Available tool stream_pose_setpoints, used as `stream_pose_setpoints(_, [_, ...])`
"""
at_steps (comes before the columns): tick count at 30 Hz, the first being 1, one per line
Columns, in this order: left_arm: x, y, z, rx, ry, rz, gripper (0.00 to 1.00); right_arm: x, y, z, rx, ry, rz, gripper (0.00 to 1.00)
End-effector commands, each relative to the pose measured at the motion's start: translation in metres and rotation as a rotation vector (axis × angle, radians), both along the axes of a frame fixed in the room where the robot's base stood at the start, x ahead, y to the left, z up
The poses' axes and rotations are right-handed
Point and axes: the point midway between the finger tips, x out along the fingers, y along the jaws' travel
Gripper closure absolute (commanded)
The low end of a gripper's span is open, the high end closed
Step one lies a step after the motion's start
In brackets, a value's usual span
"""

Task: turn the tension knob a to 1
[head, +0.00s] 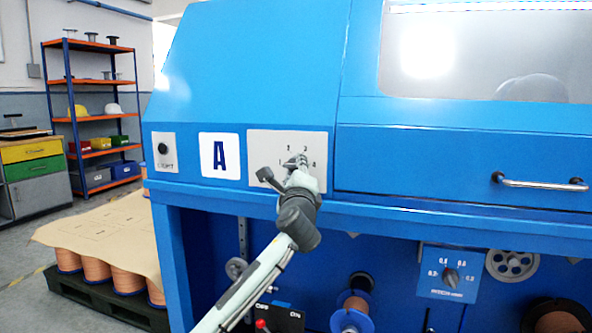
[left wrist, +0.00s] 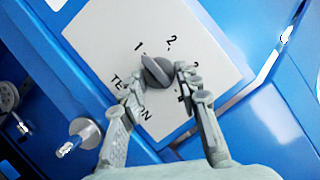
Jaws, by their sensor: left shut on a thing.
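The tension knob A (left wrist: 156,70) is a dark grey round knob with a raised pointer on a light grey plate (head: 258,146), right of a white label marked A (head: 220,155). The plate carries the numbers 1 to 4. In the left wrist view the pointer points towards the 1. My left gripper (head: 296,164) is at the knob, with one finger on each side of it in the left wrist view (left wrist: 158,80). It is shut on the knob and partly hides it in the head view. My right gripper is not in view.
The blue machine front has a small switch plate (head: 164,152) to the left and a drawer handle (head: 541,183) to the right. Below hang another knob plate (head: 447,272) and copper spools (head: 354,306). A pallet of spools stands at the lower left.

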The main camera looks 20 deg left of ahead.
Motion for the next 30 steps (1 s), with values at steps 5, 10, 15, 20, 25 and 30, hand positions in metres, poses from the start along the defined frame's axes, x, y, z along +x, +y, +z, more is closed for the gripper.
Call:
stream_pose_setpoints(5, [0.0, 0.001, 0.001, -0.002, -0.001, 0.001, 0.49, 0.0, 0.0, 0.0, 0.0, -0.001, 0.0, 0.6])
stream_pose_setpoints(10, [0.0, 0.0, 0.0, -0.001, 0.0, 0.0, 0.46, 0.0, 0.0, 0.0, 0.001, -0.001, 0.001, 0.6])
stream_pose_setpoints(15, [-0.002, 0.0, 0.0, 0.0, 0.0, 0.0, 0.46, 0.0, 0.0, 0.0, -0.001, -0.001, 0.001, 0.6])
stream_pose_setpoints(20, [-0.018, -0.007, -0.004, 0.001, -0.001, -0.003, 0.46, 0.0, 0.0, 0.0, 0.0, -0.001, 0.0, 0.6])
stream_pose_setpoints(25, [-0.052, -0.017, -0.011, -0.001, 0.0, -0.003, 0.46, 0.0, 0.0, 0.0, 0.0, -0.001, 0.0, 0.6])
stream_pose_setpoints(30, [-0.085, -0.028, -0.017, -0.003, 0.0, -0.002, 0.46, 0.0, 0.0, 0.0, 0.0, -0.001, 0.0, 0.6])
